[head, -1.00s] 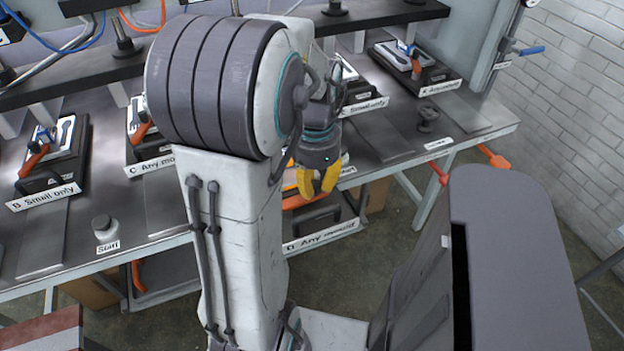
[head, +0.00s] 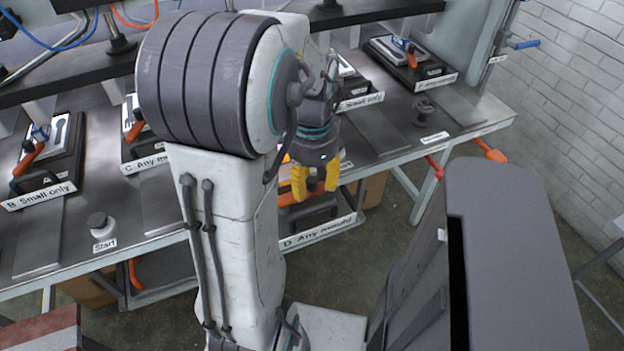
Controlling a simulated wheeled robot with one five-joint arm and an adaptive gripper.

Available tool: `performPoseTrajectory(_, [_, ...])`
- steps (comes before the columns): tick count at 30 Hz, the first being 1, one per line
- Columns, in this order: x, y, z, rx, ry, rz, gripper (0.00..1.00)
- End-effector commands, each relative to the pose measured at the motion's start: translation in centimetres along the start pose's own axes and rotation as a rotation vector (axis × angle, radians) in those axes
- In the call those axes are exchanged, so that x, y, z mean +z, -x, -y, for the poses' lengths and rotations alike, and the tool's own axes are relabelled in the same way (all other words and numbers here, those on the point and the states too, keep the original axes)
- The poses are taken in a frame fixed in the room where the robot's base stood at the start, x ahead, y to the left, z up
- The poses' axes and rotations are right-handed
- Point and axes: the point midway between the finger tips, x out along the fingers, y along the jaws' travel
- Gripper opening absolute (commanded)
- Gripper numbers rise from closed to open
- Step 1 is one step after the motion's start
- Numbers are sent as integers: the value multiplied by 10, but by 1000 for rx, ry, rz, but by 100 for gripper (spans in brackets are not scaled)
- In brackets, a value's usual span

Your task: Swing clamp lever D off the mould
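Drawer D (head: 318,232), labelled "D Any mould", is slid out below the bench front, behind my gripper. A bit of orange (head: 288,198), which looks like clamp lever D, shows just left of my fingers. My arm and gripper hide most of it and the mould. I cannot tell whether a finger touches the lever.
The bench carries station B (head: 50,190), station C (head: 150,160) and further stations at the right, with orange levers on several. A start button (head: 101,226) stands at the front left. Orange handles (head: 490,150) stick out at the bench's right end. Open floor lies right of the drawer.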

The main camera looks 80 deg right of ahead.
Motion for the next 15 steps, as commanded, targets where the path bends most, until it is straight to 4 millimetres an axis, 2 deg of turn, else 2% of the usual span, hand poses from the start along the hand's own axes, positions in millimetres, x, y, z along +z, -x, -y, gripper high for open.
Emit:
performPoseTrajectory(9, [-1, 4, 1, -4, 1, -3, 48])
performPoseTrajectory(15, [-1, 25, 2, -8, 1, -6, 48])
